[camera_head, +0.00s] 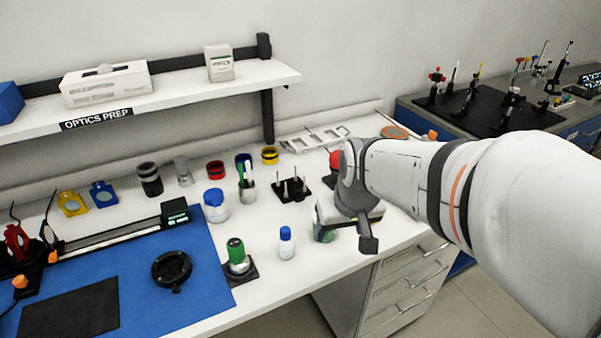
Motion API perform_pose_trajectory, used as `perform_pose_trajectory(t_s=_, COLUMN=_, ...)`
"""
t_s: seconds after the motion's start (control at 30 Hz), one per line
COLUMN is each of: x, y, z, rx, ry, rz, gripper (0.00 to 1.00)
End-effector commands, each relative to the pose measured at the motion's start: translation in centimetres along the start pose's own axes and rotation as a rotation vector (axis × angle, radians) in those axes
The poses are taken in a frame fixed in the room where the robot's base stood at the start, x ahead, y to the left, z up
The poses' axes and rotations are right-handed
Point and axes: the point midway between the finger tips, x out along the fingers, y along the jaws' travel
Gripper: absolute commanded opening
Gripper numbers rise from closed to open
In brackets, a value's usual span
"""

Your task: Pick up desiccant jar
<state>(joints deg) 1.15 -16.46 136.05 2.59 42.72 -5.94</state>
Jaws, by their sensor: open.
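A wide, pale jar with a blue lid (216,207) stands upright on the white bench, beside the blue mat's right edge; it looks like the desiccant jar, though I cannot read a label. My gripper (350,230) is over the bench's front right part, well to the right of this jar and apart from it. It is open; my own wrist hides most of its jaws. A greenish container (323,234) shows partly below and left of the gripper, mostly hidden, and I cannot tell what it is.
A small blue-capped bottle (286,244) and a green-capped container (237,256) stand in front of the jar. A cup of pens (248,190) and a dark rack (292,190) stand right of it. A shelf (200,98) overhangs the back.

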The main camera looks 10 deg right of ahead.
Motion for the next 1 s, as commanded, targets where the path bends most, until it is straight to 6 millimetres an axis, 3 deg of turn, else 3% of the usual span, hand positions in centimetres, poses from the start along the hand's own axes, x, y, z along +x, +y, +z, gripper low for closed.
perform_pose_trajectory(t_s=0.1, x=3.0, y=0.5, z=-3.9, rx=-0.016, ry=0.027, rz=-0.005, gripper=0.77)
perform_pose_trajectory(t_s=0.3, x=6.0, y=1.1, z=-8.0, rx=-0.035, ry=0.071, rz=-0.007, gripper=0.80)
perform_pose_trajectory(t_s=1.0, x=13.8, y=1.0, z=-9.4, rx=-0.039, ry=0.079, rz=-0.006, gripper=0.80)
